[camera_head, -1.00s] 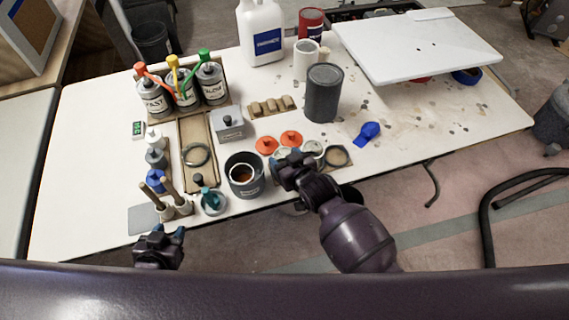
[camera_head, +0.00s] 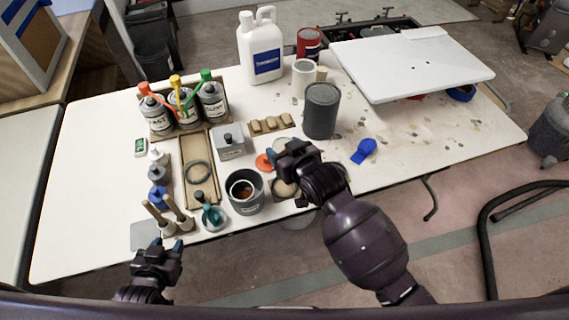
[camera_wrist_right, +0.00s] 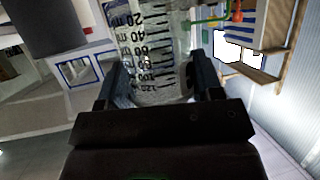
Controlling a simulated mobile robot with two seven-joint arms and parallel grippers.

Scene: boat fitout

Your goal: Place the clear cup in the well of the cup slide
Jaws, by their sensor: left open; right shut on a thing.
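The clear cup (camera_wrist_right: 150,48), with black millilitre markings, sits between the fingers of my right gripper (camera_wrist_right: 160,85) in the right wrist view. In the head view my right gripper (camera_head: 280,155) is over the table near the orange lid, and I cannot make out the cup there. A long, shallow wooden tray (camera_head: 212,186) with a dark ring (camera_head: 198,172) on it looks like the cup slide; it lies left of my right gripper. I cannot be sure of this. My left gripper (camera_head: 168,246) is open and empty at the table's front left edge.
A dark pot (camera_head: 244,204) and a small square piece with a round centre (camera_head: 284,188) are at the front edge. A grey can (camera_head: 321,112) stands behind my right gripper. Brushes (camera_head: 166,217) and capped cans (camera_head: 184,108) line the left.

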